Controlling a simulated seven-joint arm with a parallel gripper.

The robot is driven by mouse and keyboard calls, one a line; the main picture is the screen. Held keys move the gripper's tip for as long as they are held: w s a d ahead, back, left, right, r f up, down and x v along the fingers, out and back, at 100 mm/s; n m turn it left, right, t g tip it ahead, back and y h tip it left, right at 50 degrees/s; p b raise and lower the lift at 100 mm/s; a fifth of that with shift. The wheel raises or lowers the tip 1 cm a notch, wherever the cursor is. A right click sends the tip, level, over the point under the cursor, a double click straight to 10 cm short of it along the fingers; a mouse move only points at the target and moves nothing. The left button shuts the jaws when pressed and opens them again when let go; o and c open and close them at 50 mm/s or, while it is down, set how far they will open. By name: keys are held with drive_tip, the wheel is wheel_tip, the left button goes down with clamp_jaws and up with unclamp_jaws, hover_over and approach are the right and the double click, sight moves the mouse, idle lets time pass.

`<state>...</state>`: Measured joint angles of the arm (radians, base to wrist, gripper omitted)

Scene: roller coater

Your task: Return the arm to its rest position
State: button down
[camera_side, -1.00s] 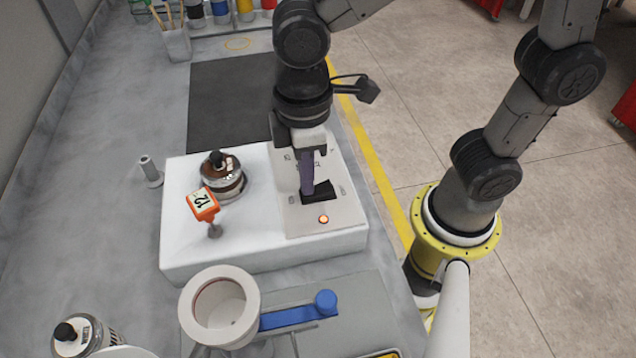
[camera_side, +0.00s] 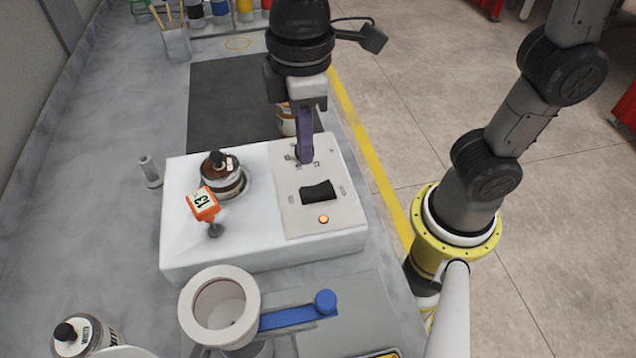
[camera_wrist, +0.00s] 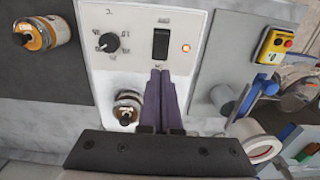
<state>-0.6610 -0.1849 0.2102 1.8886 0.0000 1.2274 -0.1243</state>
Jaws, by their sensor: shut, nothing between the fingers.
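My gripper (camera_side: 304,150) is shut and empty, its dark purple fingers pointing down above the far part of the machine's control panel (camera_side: 296,214). In the wrist view the closed fingertips (camera_wrist: 161,72) appear just below the black rocker switch (camera_wrist: 161,44). The switch (camera_side: 319,191) is clear of the fingers in the side view, and an orange lamp (camera_side: 323,219) glows beside it. The fingers hide part of the panel near the dial, which shows in the wrist view (camera_wrist: 110,42).

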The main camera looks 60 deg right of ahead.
drive_tip(key=shift+r, duration=0.1)
drive_tip(key=d+r+m+t, duration=0.2)
drive_tip(key=d+r+m, duration=0.1)
drive_tip(key=d, duration=0.6)
drive_tip(key=s+d+f+m+t, duration=0.3)
drive_tip(key=s+d+m, duration=0.3)
drive_tip(key=d, duration=0.2)
drive_tip(key=shift+d+f+t, duration=0.15)
drive_tip(key=shift+f+t, duration=0.1)
drive_tip(key=shift+t, duration=0.05)
